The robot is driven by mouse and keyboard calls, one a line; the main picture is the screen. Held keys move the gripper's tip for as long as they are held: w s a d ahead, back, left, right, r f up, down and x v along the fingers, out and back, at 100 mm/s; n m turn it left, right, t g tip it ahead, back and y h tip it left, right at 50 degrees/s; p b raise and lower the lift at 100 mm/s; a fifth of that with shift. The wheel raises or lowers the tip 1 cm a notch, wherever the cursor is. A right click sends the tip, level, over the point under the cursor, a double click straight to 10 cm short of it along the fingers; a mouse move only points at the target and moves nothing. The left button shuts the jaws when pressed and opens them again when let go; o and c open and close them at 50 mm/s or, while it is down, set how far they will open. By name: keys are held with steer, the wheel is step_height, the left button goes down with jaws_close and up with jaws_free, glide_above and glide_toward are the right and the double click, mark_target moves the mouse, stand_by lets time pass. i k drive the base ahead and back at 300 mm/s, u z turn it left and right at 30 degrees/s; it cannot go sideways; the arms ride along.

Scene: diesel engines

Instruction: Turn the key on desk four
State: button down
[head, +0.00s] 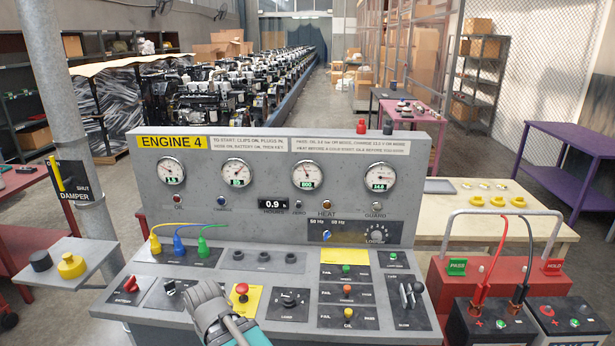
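The grey desk (270,190) with the yellow "ENGINE 4" label (171,142) fills the middle of the head view. My gripper (200,293) is over the lower left of its control panel, between a black switch (170,288) and a red mushroom button (241,290) on a yellow plate. I see the gripper from behind, so its fingertips are mostly hidden. I cannot make out the key; the gripper covers that patch of panel. Whether the fingers hold anything does not show. The four gauges show their needles off to different angles, one reading 800.
Yellow, blue and green leads (179,246) plug into the panel's left. Batteries (492,322) and a red box (500,283) stand right. A damper post (70,130) stands left.

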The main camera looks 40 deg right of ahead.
mark_target(168, 287)
steer(key=u, duration=1.4)
steer(key=i, duration=0.55)
steer(key=z, duration=0.8)
